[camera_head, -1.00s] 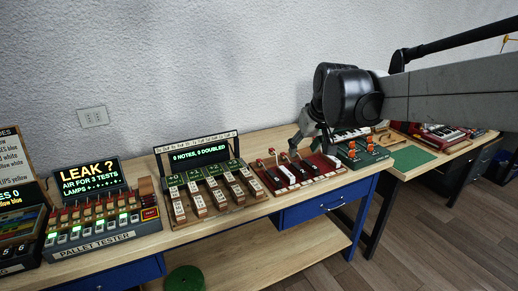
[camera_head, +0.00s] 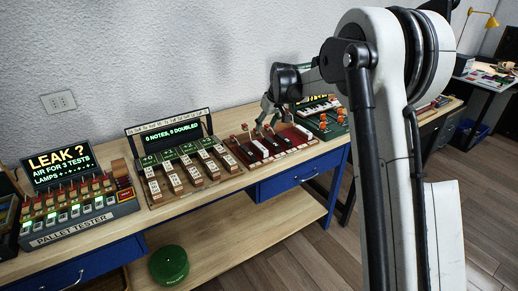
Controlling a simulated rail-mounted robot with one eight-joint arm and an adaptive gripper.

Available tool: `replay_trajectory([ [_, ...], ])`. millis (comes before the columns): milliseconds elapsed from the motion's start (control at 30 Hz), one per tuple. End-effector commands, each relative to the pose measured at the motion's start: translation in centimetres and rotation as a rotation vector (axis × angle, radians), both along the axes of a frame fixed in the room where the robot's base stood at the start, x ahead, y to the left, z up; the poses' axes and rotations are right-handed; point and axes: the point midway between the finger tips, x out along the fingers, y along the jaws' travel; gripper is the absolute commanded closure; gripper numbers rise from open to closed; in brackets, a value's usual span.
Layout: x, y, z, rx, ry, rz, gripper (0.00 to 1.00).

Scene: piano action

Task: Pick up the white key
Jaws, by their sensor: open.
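A dark red rack (camera_head: 300,146) on the bench holds a short row of black and white key pieces. My gripper (camera_head: 268,119) is open above the back of this rack, pointing down. Its fingers look empty. I cannot tell whether they touch anything, and they hide part of the rack's back.
Left of the rack stands a board of numbered keys (camera_head: 176,183) with a lit display. The pallet tester (camera_head: 75,225) is further left. A green unit with orange parts (camera_head: 326,123) stands close on the right. A green round object (camera_head: 168,265) lies below.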

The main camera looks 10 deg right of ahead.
Motion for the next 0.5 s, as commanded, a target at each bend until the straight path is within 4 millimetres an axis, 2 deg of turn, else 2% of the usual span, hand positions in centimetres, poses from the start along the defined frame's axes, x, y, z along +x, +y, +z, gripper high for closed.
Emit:
replay_trajectory([
  [167,0.8,0.2,-1.7,0.000,0.001,0.002,0.58],
  [500,2.9,1.0,-7.0,0.000,0.001,0.001,0.58],
])
